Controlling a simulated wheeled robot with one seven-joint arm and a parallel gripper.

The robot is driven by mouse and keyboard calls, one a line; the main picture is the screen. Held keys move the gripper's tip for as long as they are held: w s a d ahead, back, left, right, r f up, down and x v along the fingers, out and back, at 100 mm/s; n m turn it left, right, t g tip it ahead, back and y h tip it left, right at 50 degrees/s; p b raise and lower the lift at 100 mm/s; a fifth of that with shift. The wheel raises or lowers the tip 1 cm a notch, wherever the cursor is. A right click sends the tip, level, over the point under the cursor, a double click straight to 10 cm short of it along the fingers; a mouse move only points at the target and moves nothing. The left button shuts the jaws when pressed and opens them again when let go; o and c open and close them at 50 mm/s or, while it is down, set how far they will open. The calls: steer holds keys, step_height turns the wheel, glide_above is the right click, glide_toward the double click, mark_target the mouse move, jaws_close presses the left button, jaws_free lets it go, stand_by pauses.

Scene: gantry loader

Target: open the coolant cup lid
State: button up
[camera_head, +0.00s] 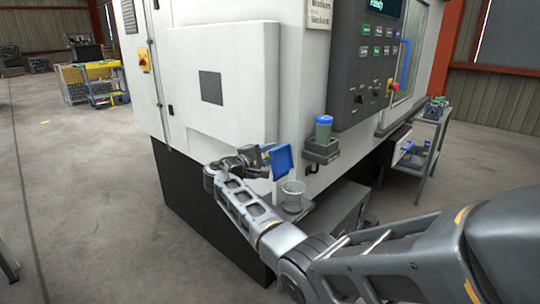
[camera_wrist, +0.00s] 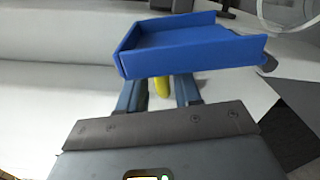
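The clear coolant cup (camera_head: 293,196) stands on a small ledge on the front of the white machine. Its blue square lid (camera_head: 281,161) stands steeply tilted above the cup's left side, clear of the rim. In the wrist view the lid (camera_wrist: 190,45) shows as a shallow blue tray shape across the fingertips, and part of the cup (camera_wrist: 285,12) shows at the upper right. My gripper (camera_head: 266,152) is at the lid's left side. In the wrist view its fingers (camera_wrist: 158,90) are apart, with a small yellow piece (camera_wrist: 162,87) between them. The lid hides the fingertips; contact is unclear.
A green-and-blue container (camera_head: 323,130) sits in a dark holder (camera_head: 321,150) to the right of the lid. The control panel (camera_head: 368,60) is above it. The machine wall (camera_head: 220,80) is close behind my gripper. The floor on the left is open.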

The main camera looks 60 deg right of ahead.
steer(key=shift+o, duration=0.2)
steer(key=shift+f, duration=0.15)
steer(key=shift+a, duration=0.15)
steer(key=b+v, duration=0.1)
steer(key=v, duration=0.6)
steer(key=shift+a, duration=0.25)
steer(key=shift+w, duration=0.1)
